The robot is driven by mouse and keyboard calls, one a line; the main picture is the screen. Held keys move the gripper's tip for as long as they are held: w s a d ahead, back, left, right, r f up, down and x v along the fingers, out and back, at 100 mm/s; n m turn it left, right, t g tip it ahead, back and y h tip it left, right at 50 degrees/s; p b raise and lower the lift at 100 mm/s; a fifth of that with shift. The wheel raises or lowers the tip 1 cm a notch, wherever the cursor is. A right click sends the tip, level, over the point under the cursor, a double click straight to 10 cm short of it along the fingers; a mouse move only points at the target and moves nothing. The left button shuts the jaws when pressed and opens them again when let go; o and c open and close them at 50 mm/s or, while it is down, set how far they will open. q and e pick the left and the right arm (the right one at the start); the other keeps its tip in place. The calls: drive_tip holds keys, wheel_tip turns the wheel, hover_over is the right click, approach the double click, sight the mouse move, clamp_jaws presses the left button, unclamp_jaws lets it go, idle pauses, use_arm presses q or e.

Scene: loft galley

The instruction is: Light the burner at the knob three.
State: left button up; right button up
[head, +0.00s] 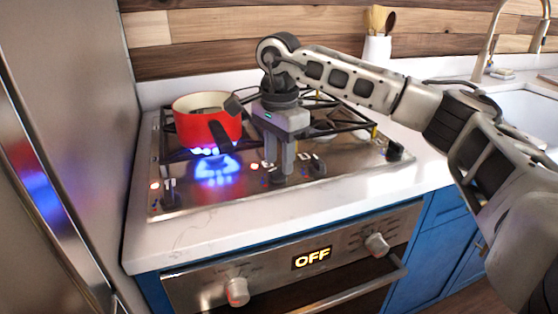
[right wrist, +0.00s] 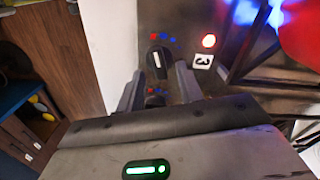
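Knob three (right wrist: 157,59) is dark with a white line and sits on the steel cooktop (head: 240,188), beside the label "3" (right wrist: 203,61) and a lit red lamp (right wrist: 208,40). My right gripper (head: 280,170) points down at the knob row in the head view. In the right wrist view its fingers (right wrist: 159,82) are apart, with the knob just past and between their tips; whether they touch it I cannot tell. The left gripper is not in view.
Other knobs include a right one (head: 394,150) and a far-left one (head: 169,198). The oven display (head: 312,258) below reads OFF. A utensil crock (head: 376,50) stands at the back; the front counter is clear.

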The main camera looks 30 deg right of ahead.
drive_tip(key=shift+f, duration=0.6)
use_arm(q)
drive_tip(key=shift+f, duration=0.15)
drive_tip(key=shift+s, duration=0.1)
use_arm(e)
clamp_jaws()
drive_tip(key=m, duration=0.2)
drive_tip(key=shift+m+p, duration=0.3)
drive_tip(key=shift+p, duration=0.05)
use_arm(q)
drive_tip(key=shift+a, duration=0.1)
use_arm(e)
drive_tip(key=shift+m, duration=1)
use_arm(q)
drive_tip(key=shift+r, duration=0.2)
use_arm(e)
unclamp_jaws()
